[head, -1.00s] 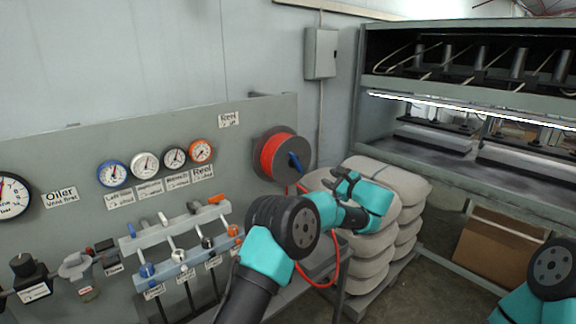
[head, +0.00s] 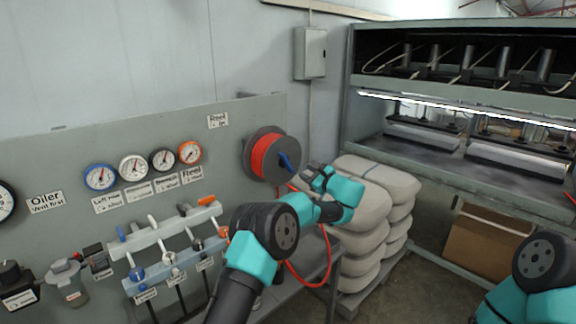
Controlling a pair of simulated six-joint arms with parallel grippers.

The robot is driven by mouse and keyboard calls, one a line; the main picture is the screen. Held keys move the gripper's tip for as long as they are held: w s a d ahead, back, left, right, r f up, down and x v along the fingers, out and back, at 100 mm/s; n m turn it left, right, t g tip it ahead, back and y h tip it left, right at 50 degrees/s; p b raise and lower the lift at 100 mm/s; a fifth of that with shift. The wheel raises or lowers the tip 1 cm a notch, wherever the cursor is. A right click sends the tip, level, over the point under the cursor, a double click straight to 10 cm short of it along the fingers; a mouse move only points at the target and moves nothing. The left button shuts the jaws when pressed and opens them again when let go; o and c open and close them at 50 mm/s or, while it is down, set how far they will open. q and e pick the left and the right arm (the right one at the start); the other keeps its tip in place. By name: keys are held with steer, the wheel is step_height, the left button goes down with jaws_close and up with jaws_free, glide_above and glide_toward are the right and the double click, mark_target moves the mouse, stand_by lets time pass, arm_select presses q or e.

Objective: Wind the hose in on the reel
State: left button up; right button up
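The hose reel (head: 252,158) is a dark drum on the grey panel, with red hose (head: 268,156) wound on it. A blue crank handle (head: 285,161) sticks out from its front face. A loose length of red hose (head: 329,262) hangs below the reel in a loop beside the bench. My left gripper (head: 312,178) is just right of and below the reel, apart from the blue handle; its fingers are small and partly turned away, so I cannot tell whether they are open. My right arm shows at the lower right, but its gripper is out of frame.
Gauges (head: 134,168) and a lever rack (head: 172,243) are on the panel left of the reel. Stacked grey sacks (head: 371,190) stand on a pallet behind my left gripper. A large press (head: 460,95) fills the right, with a cardboard box (head: 489,240) below it.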

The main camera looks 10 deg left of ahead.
mark_target(289, 165)
arm_select(q)
steer(key=x, duration=1.1)
steer(key=shift+d, duration=0.1)
steer(key=shift+c, duration=0.4)
jaws_close()
